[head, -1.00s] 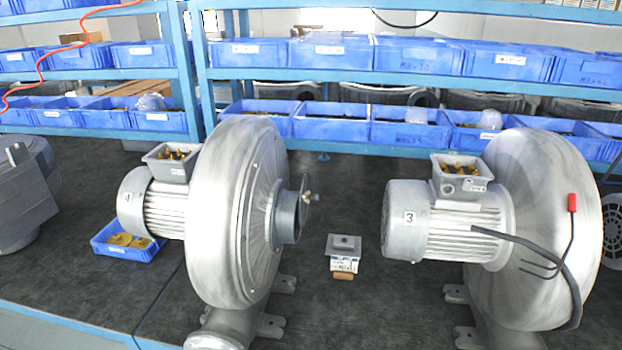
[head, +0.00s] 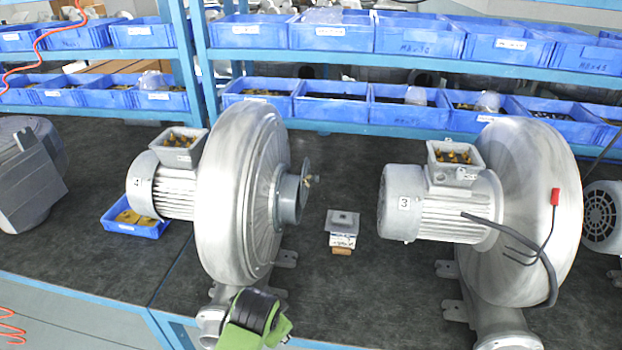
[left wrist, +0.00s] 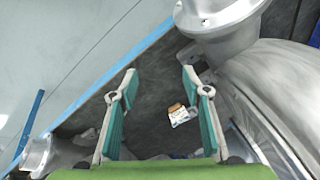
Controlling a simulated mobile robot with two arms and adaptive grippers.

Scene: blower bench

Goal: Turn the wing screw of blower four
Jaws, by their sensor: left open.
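Blower four (head: 240,195), a grey metal blower with a "4" on its motor, stands left of centre in the head view. In the left wrist view (left wrist: 158,72), my left gripper is open and empty, with teal finger pads apart. In the head view, part of my green and black left wrist shows low in front of blower four, well below the screw; its fingers cannot be made out. The screw is not discernible in the wrist view. My right gripper is not in view.
Blower three (head: 530,210) stands to the right. A small white box (head: 342,228) with a brown block lies between the blowers. A blue tray (head: 137,229) sits under blower four's motor. Shelves of blue bins (head: 417,36) line the back. A blue edge (head: 85,295) bounds the bench front.

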